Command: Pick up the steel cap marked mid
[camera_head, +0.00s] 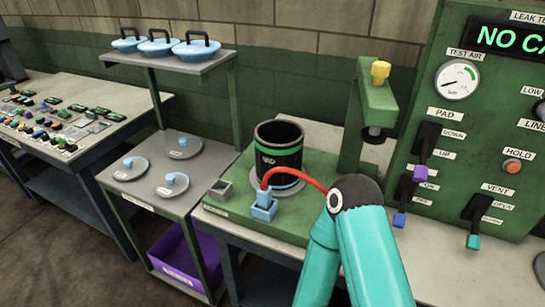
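Each has a small label too small to read, so I cannot tell which is marked mid. A black sleeve (279,145) with green bands, lettered what looks like MID, stands upright on the green test bench (225,203). Teal links of my arm rise at the bottom centre right. Neither gripper shows.
Three blue round pieces with black handles sit on the cart's top shelf (170,64). A purple bin (177,262) is below. A red hose (300,174) runs from a blue connector (264,208) beside the sleeve. The tester panel (485,150) stands right; a cluttered table (97,95) is left.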

